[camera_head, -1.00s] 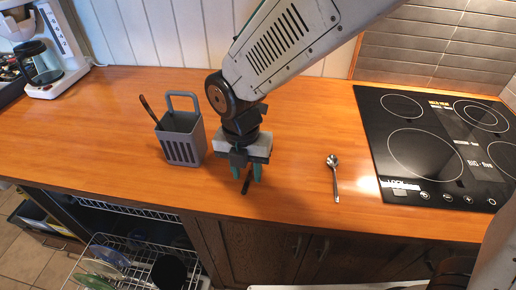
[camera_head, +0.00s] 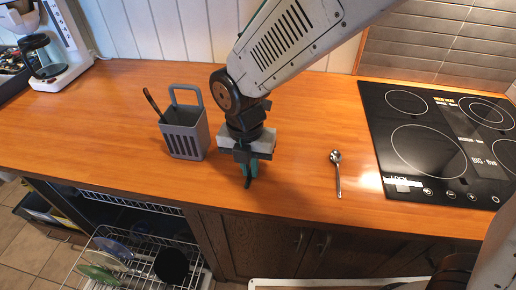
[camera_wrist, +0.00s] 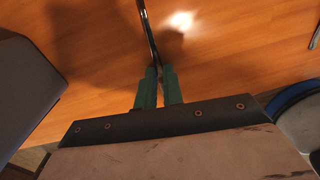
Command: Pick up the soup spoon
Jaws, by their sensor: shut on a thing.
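My gripper (camera_head: 249,178) is low over the front of the wooden counter, with its green fingers shut on a thin dark utensil (camera_head: 247,184). In the wrist view my gripper (camera_wrist: 158,72) pinches the thin shaft of this utensil (camera_wrist: 149,32), which runs up out of the picture. Its far end is hidden, so I cannot tell whether it is a spoon. A silver spoon (camera_head: 338,172) lies on the counter to the right, apart from my gripper, with its bowl toward the back.
A grey slotted utensil holder (camera_head: 185,140) with a dark handle sticking out stands left of my gripper. A black cooktop (camera_head: 430,145) is at the right. An open dishwasher rack (camera_head: 135,262) is below the counter's front edge. The counter between gripper and silver spoon is clear.

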